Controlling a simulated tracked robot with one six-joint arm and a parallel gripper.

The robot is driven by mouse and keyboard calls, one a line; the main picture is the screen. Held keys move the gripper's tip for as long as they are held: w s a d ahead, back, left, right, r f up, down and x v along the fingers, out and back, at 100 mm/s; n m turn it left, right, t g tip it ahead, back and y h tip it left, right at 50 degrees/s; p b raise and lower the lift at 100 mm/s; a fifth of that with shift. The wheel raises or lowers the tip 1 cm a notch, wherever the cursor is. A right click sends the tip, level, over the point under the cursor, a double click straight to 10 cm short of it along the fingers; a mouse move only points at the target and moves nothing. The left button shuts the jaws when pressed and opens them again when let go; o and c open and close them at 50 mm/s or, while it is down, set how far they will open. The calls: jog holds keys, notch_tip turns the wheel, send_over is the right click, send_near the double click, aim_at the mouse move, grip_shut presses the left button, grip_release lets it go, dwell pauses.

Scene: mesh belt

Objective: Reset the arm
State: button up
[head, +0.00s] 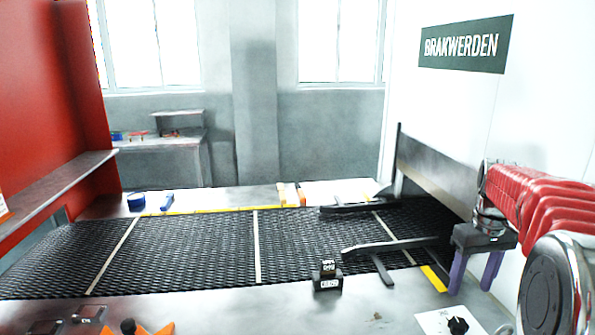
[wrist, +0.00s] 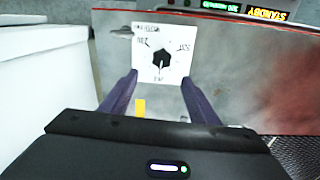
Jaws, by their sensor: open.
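My gripper (head: 474,284) hangs at the right side of the head view, with its two purple fingers pointing down. It is open and holds nothing. It is above the metal edge of the belt table, near the white wall. My red-sleeved arm reaches in from the right edge. In the wrist view the open fingers (wrist: 160,80) point toward a white panel with a black knob (wrist: 161,58). The knob panel also shows at the bottom of the head view (head: 450,321), below my gripper and apart from it.
A black mesh belt (head: 190,250) crosses the table. Dark guide bars (head: 395,246) and an upright metal plate (head: 437,170) stand at its right end. A small black block (head: 327,277) sits on the front edge. A blue roll (head: 136,201) lies at the back left.

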jog(key=s+a+t, duration=0.5)
jog(key=s+a, duration=1.7)
jog(key=a, duration=0.2)
jog(key=shift+f+m, duration=0.35)
jog(key=shift+m, duration=0.05)
